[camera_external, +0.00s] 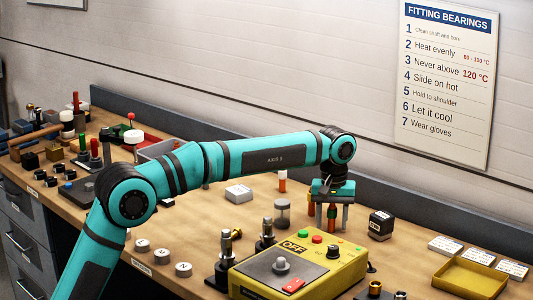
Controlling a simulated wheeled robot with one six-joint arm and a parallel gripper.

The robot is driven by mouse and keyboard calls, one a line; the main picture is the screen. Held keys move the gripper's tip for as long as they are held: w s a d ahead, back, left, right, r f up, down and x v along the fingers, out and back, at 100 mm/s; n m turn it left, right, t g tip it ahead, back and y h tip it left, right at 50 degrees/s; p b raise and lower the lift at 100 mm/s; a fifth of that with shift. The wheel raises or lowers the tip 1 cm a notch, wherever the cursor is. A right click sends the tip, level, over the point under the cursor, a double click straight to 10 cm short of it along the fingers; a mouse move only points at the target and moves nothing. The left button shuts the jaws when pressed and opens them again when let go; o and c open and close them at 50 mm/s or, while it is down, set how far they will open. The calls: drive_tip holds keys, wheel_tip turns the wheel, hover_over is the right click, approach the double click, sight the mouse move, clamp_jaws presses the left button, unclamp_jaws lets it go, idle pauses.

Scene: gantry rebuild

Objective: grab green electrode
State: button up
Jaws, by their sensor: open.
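My gripper (329,217) points straight down over the bench, right of the middle, with its fingers apart. Small upright pieces with orange-brown and green parts stand under it. One of them (331,213) shows between the fingers; I cannot tell whether it touches them. Which of these is the green electrode is too small to tell, as the fingers partly hide them. A green upright rod (83,143) also stands far left among other parts.
A yellow control box (345,268) with an OFF label stands in front of the gripper. A grey-lidded jar (282,213) is left of it, and a black cube (381,224) right. A white-and-orange cylinder (283,181) stands behind. A yellow tray (446,276) lies at right.

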clamp_jaws()
drive_tip(key=shift+r, duration=0.15)
